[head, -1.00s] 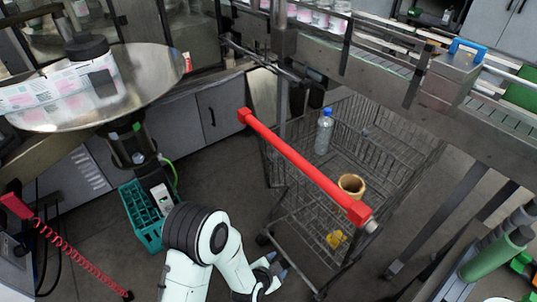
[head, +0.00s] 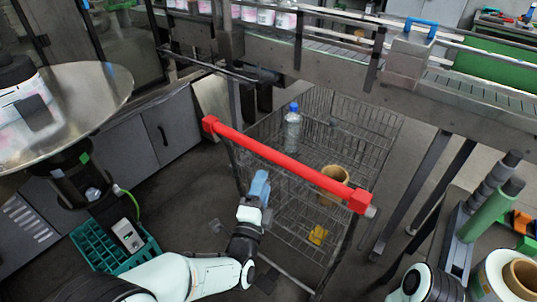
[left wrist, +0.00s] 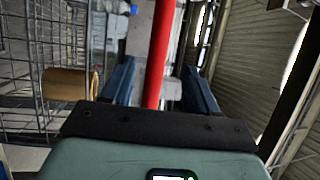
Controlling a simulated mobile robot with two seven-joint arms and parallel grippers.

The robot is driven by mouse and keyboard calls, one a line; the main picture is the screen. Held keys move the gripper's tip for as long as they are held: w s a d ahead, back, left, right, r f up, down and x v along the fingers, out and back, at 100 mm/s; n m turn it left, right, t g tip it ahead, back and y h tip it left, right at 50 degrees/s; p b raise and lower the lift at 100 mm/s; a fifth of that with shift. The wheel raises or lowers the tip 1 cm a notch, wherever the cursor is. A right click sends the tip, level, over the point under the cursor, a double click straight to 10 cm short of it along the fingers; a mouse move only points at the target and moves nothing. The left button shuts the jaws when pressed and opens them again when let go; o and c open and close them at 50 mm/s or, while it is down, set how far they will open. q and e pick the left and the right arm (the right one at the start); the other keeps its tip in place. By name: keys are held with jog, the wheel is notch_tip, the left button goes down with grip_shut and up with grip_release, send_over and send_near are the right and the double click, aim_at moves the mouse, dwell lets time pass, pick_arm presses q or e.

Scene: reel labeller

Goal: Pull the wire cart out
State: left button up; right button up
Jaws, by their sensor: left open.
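The wire cart (head: 345,150) stands partly under the conveyor, with its red handle bar (head: 280,160) toward me. It holds a clear bottle with a blue cap (head: 292,130), a brown cardboard core (head: 334,182) and a small yellow item (head: 318,235). My left gripper (head: 262,180) is just below and in front of the handle bar. In the left wrist view the red handle (left wrist: 160,50) runs between the two open blue fingers (left wrist: 160,85), and no contact shows. My right gripper is not in view; part of what seems my right arm shows at bottom right.
The conveyor (head: 330,55) crosses above the cart's far end, with a leg (head: 415,190) to the cart's right. A teal crate (head: 90,245) stands on the floor at left, below a round metal table (head: 70,105).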

aim_at(272, 154)
pick_arm(q)
jog(key=x, duration=1.1)
jog(key=shift+w+f+p, duration=0.1)
jog(key=shift+p, duration=0.2)
grip_shut()
